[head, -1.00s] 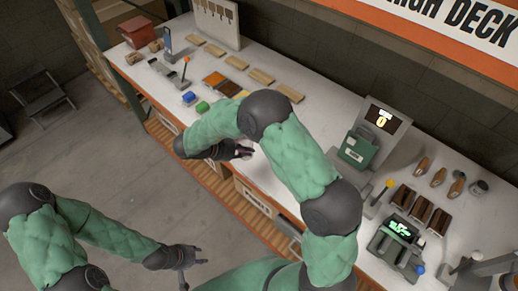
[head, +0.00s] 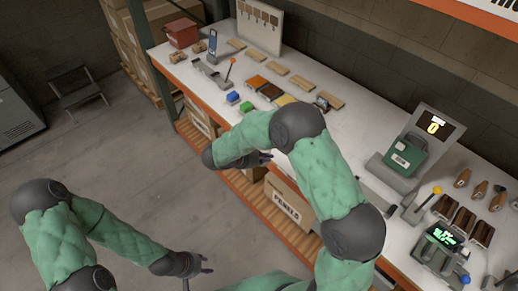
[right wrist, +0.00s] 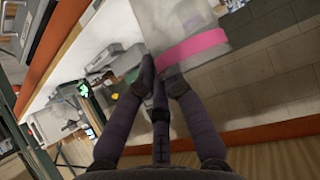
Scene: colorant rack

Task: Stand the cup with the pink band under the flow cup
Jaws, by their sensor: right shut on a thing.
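The cup with the pink band (right wrist: 190,48) is a pale, translucent cup seen large and tilted in the right wrist view. My right gripper (right wrist: 160,88) is shut on it, with dark fingers at the cup's near side. In the head view my right gripper (head: 264,157) is over the front edge of the counter, and the cup is not clearly visible there. My left gripper (head: 200,265) is empty, its fingers apart, low over the floor in front of the counter. I cannot make out the flow cup in either view.
A box marked PANELS (head: 287,208) stands below.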

